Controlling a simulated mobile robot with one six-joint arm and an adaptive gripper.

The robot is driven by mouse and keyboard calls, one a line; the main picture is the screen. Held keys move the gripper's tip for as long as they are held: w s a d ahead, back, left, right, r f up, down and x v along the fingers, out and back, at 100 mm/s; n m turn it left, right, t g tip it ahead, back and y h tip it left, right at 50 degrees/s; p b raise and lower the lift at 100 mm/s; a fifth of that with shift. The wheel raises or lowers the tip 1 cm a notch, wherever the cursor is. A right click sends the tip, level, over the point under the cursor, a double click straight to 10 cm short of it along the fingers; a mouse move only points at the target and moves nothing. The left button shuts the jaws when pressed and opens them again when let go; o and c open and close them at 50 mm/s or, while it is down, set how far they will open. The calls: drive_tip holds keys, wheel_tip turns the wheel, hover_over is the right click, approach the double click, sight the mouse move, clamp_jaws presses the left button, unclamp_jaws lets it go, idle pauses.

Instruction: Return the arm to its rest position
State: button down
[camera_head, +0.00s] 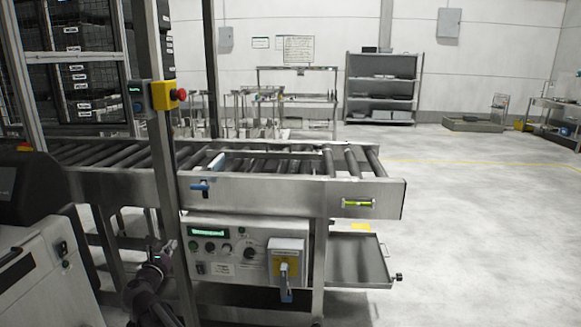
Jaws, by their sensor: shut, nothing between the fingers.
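My dark arm rises from the bottom edge at the lower left. My gripper (158,250) is at its upper end, small and dark, in front of the roller conveyor's legs and left of the control panel (212,250). It is shut, with nothing seen in it. The finger details are hard to make out against the dark background.
A grey post (168,190) with a red emergency button (181,94) stands close to my gripper. The roller conveyor (290,190) spans the middle, with an open tray (360,262) low at its right. A white machine (40,275) is at left. The right floor is clear.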

drive_tip(key=d+f+m+g+h, duration=0.2)
drive_tip(key=d+f+m+g, duration=0.3)
drive_tip(key=d, duration=0.6)
drive_tip(key=d+f+m+g+h, duration=0.1)
drive_tip(key=d+f+m, duration=0.1)
drive_tip(key=d+m, duration=0.65)
drive_tip(key=d+f+m+g+h, duration=0.2)
drive_tip(key=d+f+m+g, duration=0.15)
drive_tip(key=d, duration=1.05)
drive_tip(key=s+d+f+m+g+y, duration=0.3)
drive_tip(key=s+d+f+m+g, duration=0.2)
drive_tip(key=s+d+m, duration=0.45)
drive_tip(key=s+d+f+m+g+y, duration=0.4)
drive_tip(key=s+d+m, duration=0.5)
drive_tip(key=s+d, duration=0.15)
wheel_tip(320, 180, up, 25)
drive_tip(key=a+p, duration=0.1)
drive_tip(key=p, duration=2.3)
drive_tip(key=shift+w+f+p, duration=0.15)
drive_tip(key=shift+p, duration=0.2)
drive_tip(key=shift+n, duration=0.25)
drive_tip(key=shift+d, duration=0.1)
